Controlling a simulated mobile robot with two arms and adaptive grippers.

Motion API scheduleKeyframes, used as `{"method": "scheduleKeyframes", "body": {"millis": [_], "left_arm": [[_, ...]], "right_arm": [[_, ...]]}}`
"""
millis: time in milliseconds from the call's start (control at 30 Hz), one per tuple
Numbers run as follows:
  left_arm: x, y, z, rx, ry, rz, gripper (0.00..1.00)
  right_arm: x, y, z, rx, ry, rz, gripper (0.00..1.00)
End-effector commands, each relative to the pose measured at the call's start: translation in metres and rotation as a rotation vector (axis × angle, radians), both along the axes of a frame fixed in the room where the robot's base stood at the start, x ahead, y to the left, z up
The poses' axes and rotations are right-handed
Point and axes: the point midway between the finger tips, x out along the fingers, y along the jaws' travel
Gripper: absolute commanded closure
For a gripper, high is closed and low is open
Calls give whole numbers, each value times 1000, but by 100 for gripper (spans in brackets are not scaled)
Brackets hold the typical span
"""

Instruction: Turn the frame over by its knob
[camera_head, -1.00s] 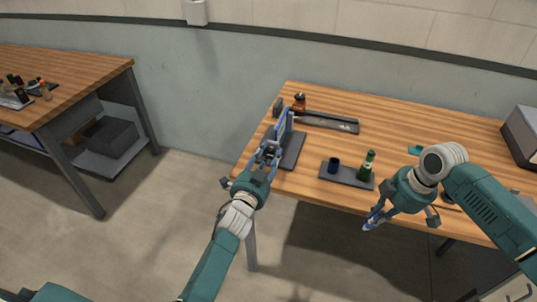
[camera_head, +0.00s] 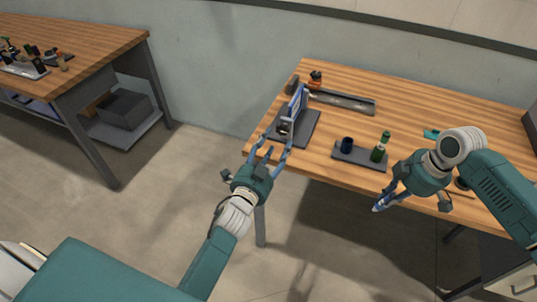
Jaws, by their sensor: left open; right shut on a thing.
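The frame (camera_head: 299,97) is a thin upright panel with a pale face and blue edge, standing on a dark base plate (camera_head: 308,127) at the table's left end. A small dark knob-like part (camera_head: 284,126) shows low on its near side; I cannot make out its details. My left gripper (camera_head: 269,151) is open and empty, just in front of the base plate at the table's edge, apart from the frame. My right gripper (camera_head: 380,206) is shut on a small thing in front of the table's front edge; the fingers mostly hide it.
Another bench (camera_head: 95,50) stands at left.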

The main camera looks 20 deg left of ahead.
Motion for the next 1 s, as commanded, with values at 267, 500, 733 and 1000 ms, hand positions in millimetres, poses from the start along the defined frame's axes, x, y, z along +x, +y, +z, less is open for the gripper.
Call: {"method": "scheduleKeyframes", "body": {"millis": [267,500,733,1000], "left_arm": [[-43,2,-1,0,1,2,48],[-50,2,1,1,-1,1,48],[-50,2,0,0,0,1,48],[-51,1,-16,-14,30,0,48]], "right_arm": [[0,0,0,0,0,0,100],[0,0,0,0,0,0,100],[0,0,0,0,0,0,100],[-1,0,6,0,-2,-22,100]]}}
